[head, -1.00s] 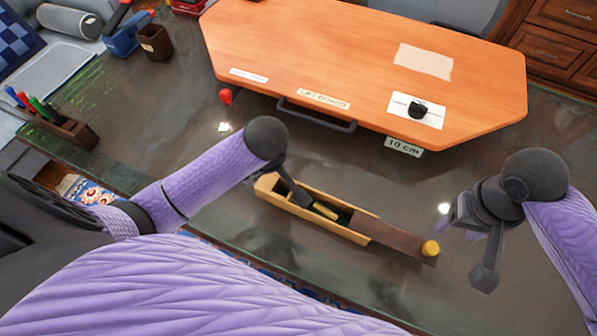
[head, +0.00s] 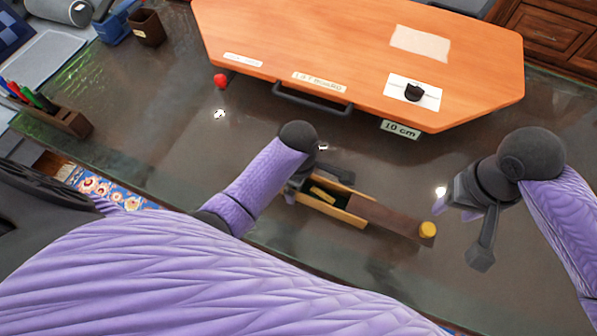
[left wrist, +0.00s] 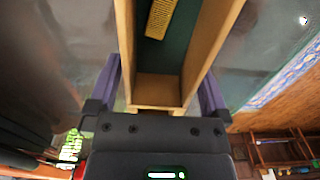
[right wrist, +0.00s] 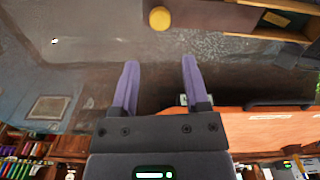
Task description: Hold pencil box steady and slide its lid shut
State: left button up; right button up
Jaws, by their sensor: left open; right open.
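The wooden pencil box (head: 350,216) lies on the dark glossy table, with its dark brown lid (head: 385,215) slid far out to the right. A yellow knob (head: 428,229) sits at the lid's outer end. A yellow block (left wrist: 162,18) lies on the box's green floor. My left gripper (left wrist: 160,85) is open, its fingers on either side of the box's left end; contact cannot be told. In the head view my left forearm hides part of that end. My right gripper (right wrist: 160,63) is open and empty, right of the knob, which is ahead of its fingers in the right wrist view.
An orange board (head: 340,50) with a black handle (head: 312,103) stands behind the box. A "10 cm" label (head: 400,130) is at its front edge. A red ball (head: 220,81) and a pen holder (head: 60,122) are to the left. Table around the lid is clear.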

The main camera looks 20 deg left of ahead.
aim_at(429, 228)
pick_arm(q)
jog(key=c, duration=1.3)
pick_arm(e)
jog(key=shift+o, duration=0.3)
pick_arm(q)
jog(key=shift+c, duration=0.2)
pick_arm(e)
jog(key=shift+o, duration=1.1)
notch_tip(429, 228, up, 2)
jog(key=shift+r, duration=0.1)
notch_tip(429, 228, down, 12)
jog(key=shift+r, duration=0.1)
grip_shut()
